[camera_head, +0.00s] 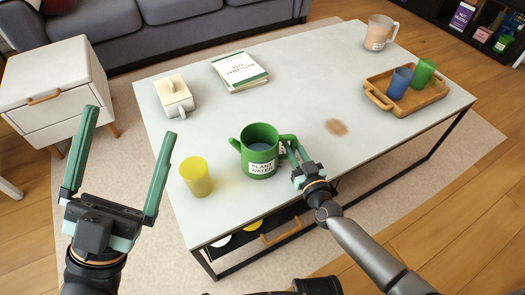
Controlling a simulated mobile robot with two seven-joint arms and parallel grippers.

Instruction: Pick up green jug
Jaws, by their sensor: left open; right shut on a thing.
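The green jug (260,151) with the label "Plant Water" stands upright near the front edge of the white table (300,95). Its spout points left and its handle is on the right. My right gripper (296,158) is shut on the jug's handle; the fingers partly hide the handle. My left gripper (124,142) is open and empty, in front of the table's left side, with its fingers pointing up and away from the jug.
A yellow cup (195,177) stands just left of the jug. A wooden tray (434,98) holds a blue cup (399,83) and a green cup (423,74). A brown stain (337,127) marks the table right of the jug.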

